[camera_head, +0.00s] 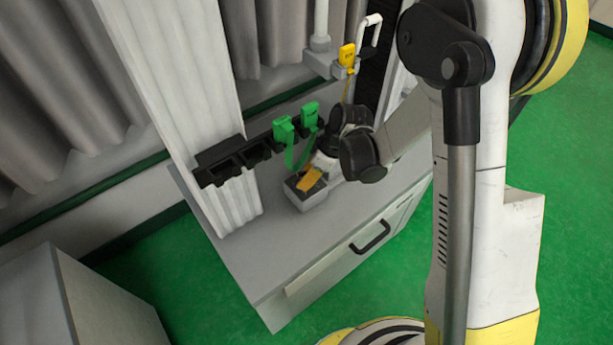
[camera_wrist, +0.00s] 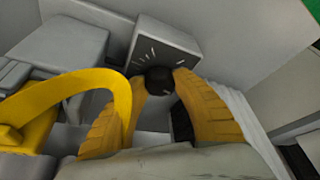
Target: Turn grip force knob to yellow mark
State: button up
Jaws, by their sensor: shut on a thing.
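The grip force knob (camera_wrist: 159,79) is a small round black knob on the dark dial face (camera_wrist: 150,58) of a grey box. Pale tick marks fan out above and beside it; I cannot make out a yellow mark. My gripper (camera_wrist: 162,86) has its yellow-orange fingers on both sides of the knob, shut on it. The knob's pointer is too dark to read. In the head view my gripper (camera_head: 311,180) reaches down to the grey box (camera_head: 303,198) on the cabinet; the knob is hidden there.
A yellow curved handle (camera_wrist: 122,92) arches close to the left finger in the wrist view. In the head view, green clips (camera_head: 284,130) sit on a black rack (camera_head: 220,168) behind the box. The grey cabinet top (camera_head: 245,245) is clear at its front left.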

jog(key=shift+m+t, duration=0.3)
jog(key=shift+m, duration=0.5)
jog(key=o, duration=1.2)
jog(key=v, duration=0.5)
jog(key=shift+s+r, duration=0.15)
jog(key=shift+r, duration=0.05)
jog(key=s+d, duration=0.2)
jog(key=d, duration=0.1)
jog(key=s+d, duration=0.1)
jog(key=d, duration=0.3)
jog(key=s+d, duration=0.2)
jog(key=d, duration=0.1)
jog(key=shift+s+d+f, duration=0.2)
jog(key=shift+s, duration=0.15)
jog(key=shift+o, duration=0.2)
